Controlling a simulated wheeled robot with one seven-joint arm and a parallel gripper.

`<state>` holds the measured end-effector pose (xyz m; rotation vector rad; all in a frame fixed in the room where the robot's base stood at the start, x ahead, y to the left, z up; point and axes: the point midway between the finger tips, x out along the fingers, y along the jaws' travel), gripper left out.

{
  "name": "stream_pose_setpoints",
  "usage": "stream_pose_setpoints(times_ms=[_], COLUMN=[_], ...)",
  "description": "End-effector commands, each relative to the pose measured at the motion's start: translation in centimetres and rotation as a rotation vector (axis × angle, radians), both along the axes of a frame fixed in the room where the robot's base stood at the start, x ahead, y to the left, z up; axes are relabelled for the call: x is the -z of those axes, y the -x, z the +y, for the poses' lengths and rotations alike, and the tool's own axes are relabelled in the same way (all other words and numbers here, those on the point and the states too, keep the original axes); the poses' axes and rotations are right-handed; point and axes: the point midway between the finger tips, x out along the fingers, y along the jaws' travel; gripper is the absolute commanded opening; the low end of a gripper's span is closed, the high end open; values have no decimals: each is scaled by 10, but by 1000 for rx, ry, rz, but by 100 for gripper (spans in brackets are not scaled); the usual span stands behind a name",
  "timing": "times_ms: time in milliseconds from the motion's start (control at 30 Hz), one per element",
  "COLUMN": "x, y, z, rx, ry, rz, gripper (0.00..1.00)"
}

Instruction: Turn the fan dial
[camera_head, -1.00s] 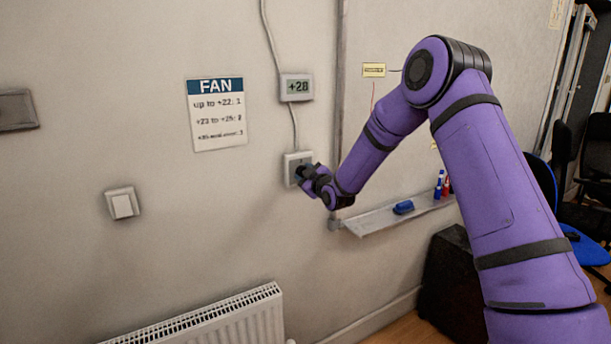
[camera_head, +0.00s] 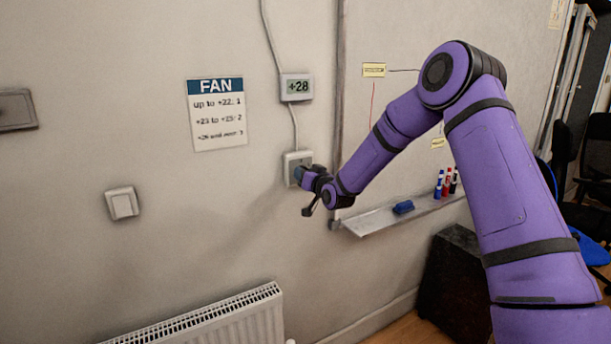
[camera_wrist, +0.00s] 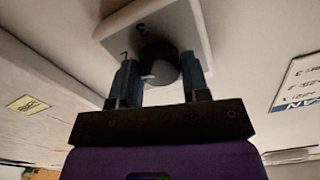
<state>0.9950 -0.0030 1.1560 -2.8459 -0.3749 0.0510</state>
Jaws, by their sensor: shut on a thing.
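The fan dial is a dark round knob (camera_wrist: 160,64) on a pale wall plate (camera_head: 289,160), below the display. My gripper (camera_head: 300,175) is at the plate, and the wrist view shows its two fingers (camera_wrist: 160,80) on either side of the knob, shut on it. A small pale mark shows on the knob's near edge. A "3" is readable on the plate beyond the knob, with another, unclear mark near the left finger. The display (camera_head: 296,87) reads +28. The FAN sign (camera_head: 216,115) lists temperature ranges against 1, 2 and 3.
A light switch (camera_head: 122,203) is on the wall at left, with a radiator (camera_head: 215,318) below. A whiteboard ledge (camera_head: 375,219) with a blue eraser (camera_head: 403,207) and markers (camera_head: 446,184) is right of the dial. A cable runs from the display to the plate.

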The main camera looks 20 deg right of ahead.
Motion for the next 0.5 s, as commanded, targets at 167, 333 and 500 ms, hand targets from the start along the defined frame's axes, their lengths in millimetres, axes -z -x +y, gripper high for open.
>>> stream_pose_setpoints(times_ms=[167,333,500], x=[1,1,1], y=[0,0,0], z=[-1,-1,-1], rx=[1,0,1], ry=[-160,-316,-473], rz=[44,87,128], gripper=[19,19,19])
